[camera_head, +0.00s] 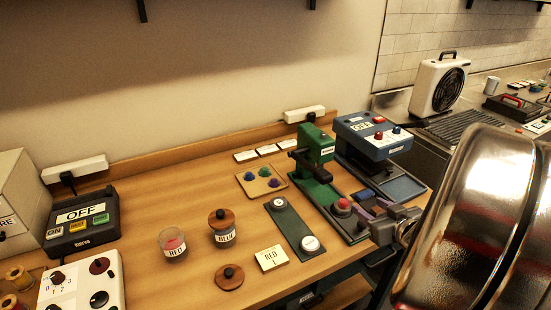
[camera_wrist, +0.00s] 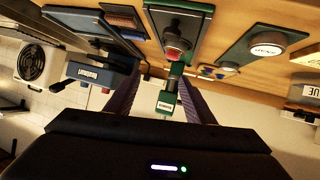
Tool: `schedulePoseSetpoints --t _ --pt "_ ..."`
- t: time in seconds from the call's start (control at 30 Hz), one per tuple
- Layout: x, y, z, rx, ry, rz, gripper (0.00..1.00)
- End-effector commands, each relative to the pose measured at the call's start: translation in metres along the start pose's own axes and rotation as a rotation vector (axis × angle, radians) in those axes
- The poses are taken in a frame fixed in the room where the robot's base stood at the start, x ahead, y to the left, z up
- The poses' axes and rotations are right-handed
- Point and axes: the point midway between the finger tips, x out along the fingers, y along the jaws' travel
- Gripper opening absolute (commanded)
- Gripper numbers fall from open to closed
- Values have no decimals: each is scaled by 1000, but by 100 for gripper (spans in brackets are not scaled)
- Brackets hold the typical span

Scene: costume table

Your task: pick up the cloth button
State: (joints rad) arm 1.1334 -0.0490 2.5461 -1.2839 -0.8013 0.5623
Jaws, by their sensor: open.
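A red round piece (camera_head: 342,204) sits on a grey seat on the front plate of the green press (camera_head: 318,150). It looks like the cloth button, but I cannot tell for sure. In the wrist view the red piece (camera_wrist: 174,53) shows above my fingertips in the picture, with the labelled press head (camera_wrist: 166,101) between my fingers. My gripper (camera_head: 364,201) is open, with purple fingers, just right of the red piece in the head view and apart from it. In the wrist view my gripper (camera_wrist: 163,77) holds nothing.
A blue machine (camera_head: 372,140) marked OFF stands close behind. A dark green plate with two round discs (camera_head: 292,228) lies left of the press. A wooden tray (camera_head: 246,187) holds coloured domes. Jars marked RED (camera_head: 173,248) and BLUE (camera_head: 222,230) stand left; bare tabletop lies between.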

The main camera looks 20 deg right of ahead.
Motion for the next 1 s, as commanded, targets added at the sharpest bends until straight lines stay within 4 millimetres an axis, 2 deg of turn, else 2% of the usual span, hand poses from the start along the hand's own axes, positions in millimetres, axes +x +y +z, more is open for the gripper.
schedulePoseSetpoints --t 0.1,0.23,0.63,0.77,1.0 --pt "-10 1 16 70 26 -59 49" --pt "-18 -3 25 121 51 -111 49" --pt "-22 -6 26 140 62 -134 49" --pt "-18 -6 26 139 61 -135 49" --pt "4 -10 25 140 61 -137 49"
